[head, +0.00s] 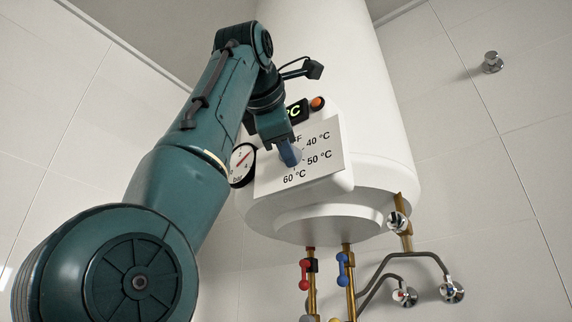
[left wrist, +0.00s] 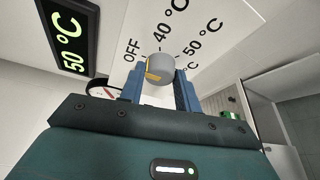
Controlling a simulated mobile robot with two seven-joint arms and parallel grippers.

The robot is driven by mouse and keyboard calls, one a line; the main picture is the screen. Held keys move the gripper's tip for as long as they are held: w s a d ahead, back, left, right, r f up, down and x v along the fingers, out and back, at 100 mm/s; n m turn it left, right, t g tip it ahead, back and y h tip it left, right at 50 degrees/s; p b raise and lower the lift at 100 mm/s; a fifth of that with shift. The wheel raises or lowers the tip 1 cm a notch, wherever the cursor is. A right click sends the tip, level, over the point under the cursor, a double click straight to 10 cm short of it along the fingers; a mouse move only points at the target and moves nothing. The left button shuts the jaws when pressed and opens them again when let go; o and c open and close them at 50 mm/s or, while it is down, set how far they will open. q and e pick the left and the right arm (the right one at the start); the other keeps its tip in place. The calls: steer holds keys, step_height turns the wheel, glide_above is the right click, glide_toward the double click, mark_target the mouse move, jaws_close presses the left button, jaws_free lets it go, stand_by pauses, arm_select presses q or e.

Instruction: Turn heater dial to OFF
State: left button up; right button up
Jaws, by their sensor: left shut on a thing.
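The white water heater (head: 325,60) hangs on the wall with a white dial plate (head: 325,172) on its lower front. The plate bears 40 °C, 50 °C and 60 °C in the head view; the left wrist view also shows OFF. The grey heater dial (left wrist: 160,68) has a yellow mark on its left side, near the OFF side of the scale; its exact setting is hard to tell. My left gripper (head: 289,155) reaches the plate, and its blue fingers are shut on the dial, one on each side. In the head view the gripper hides most of the dial. My right gripper is out of view.
A display (left wrist: 68,35) reads 50 °C, beside an orange lamp (head: 317,103). A round pressure gauge (head: 242,164) sits left of the plate. Below are brass pipes with a red valve handle (head: 305,275) and a blue one (head: 343,271). A chrome knob (head: 491,62) is on the tiled wall.

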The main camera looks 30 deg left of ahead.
arm_select(q)
steer(key=shift+f, duration=0.1)
stand_by(0.4)
steer(key=o, duration=1)
steer(key=shift+a, duration=0.1)
steer(key=shift+c, duration=0.2)
steer(key=v, duration=1.3)
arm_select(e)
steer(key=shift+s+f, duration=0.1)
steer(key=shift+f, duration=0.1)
